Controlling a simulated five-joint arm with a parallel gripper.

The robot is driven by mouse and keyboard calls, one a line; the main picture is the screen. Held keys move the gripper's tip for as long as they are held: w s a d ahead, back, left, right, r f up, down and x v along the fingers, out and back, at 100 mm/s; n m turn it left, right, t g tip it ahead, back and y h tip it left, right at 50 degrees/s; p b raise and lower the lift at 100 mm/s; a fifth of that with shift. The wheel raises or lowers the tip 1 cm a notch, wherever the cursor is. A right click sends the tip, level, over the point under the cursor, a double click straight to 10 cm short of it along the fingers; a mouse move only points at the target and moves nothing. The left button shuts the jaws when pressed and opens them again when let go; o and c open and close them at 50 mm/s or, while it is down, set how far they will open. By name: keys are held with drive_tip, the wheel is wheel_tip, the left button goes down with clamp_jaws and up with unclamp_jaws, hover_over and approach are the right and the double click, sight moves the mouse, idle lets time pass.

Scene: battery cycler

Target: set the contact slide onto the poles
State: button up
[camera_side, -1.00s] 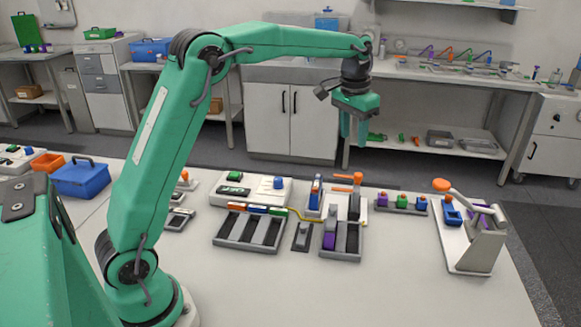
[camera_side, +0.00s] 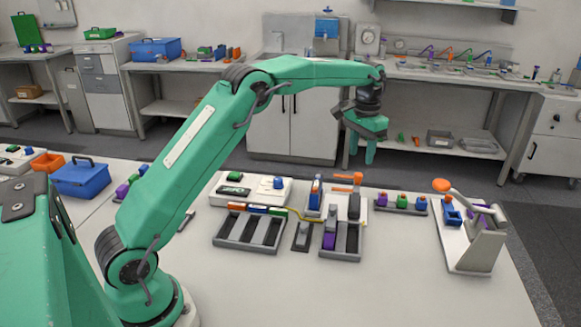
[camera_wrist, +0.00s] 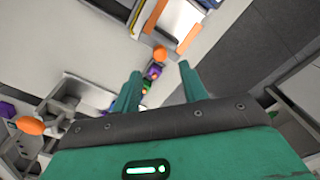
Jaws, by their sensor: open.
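My gripper (camera_side: 361,152) is open and empty, hanging in the air above the far side of the bench in the side view. Its two fingers also show spread apart in the wrist view (camera_wrist: 159,70). Below it in the side view stands a light grey fixture with an upright blue-and-orange piece (camera_side: 315,192), an orange forked part (camera_side: 346,178) and a dark grey block (camera_side: 354,206). The forked part may be the contact slide, but I cannot tell for sure. The poles are too small to make out.
A slotted tray (camera_side: 248,232) and a white box (camera_side: 235,190) stand left of the fixture. A purple piece (camera_side: 330,241) sits in the tray before it. To the right are a rail of coloured knobs (camera_side: 402,201) and a lever press (camera_side: 480,247). The front bench is clear.

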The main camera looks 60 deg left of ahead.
sight(358, 174)
drive_tip(key=shift+f, duration=3.45)
clamp_jaws()
